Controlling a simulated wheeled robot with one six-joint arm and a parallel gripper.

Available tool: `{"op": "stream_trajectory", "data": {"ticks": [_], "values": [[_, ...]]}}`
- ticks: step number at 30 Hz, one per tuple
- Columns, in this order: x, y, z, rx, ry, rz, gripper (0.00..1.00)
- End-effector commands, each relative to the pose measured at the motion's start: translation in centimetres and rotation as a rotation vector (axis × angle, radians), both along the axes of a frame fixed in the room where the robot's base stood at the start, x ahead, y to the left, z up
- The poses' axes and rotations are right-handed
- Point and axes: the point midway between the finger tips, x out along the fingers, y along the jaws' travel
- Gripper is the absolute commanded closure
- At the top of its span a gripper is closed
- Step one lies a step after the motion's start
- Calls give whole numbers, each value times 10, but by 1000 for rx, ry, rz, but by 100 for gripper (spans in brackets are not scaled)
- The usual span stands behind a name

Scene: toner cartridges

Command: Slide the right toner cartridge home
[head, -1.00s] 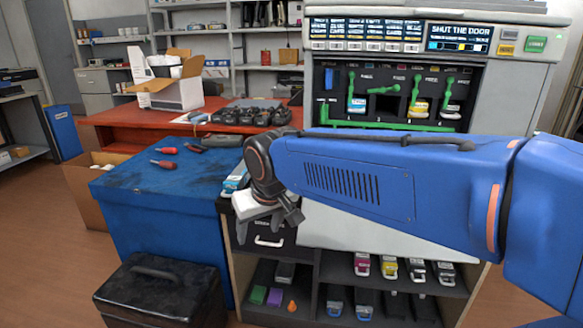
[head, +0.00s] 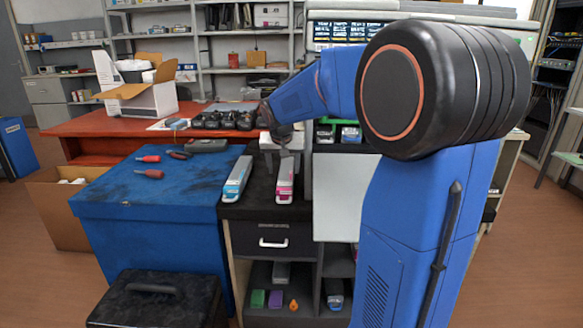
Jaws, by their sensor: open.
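Two long toner cartridges lie on the black cabinet top: a white one with a cyan side (head: 237,180) on the left and a white one with a magenta side (head: 285,180) on the right. My gripper (head: 284,152) is open at the far end of the magenta cartridge; I cannot tell whether it touches it. The printer (head: 345,30) stands behind, mostly hidden by my arm. Two of its fitted cartridges (head: 350,134) show at the left of its bay; the other slots are hidden. Its pale door panel (head: 340,195) hangs down in front.
A blue chest (head: 150,200) with red-handled screwdrivers (head: 149,173) stands left of the cabinet. Behind is a red bench (head: 100,123) with an open carton (head: 150,98) and black items. A black case (head: 155,298) is on the floor in front. Cabinet shelves hold small items.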

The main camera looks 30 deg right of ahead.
Motion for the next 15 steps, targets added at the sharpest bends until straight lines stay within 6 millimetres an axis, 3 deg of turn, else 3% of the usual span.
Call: {"op": "stream_trajectory", "data": {"ticks": [8,15], "values": [[8,-5,-9,0,-1,-7,40],[18,-13,-34,-1,2,-5,40]]}}
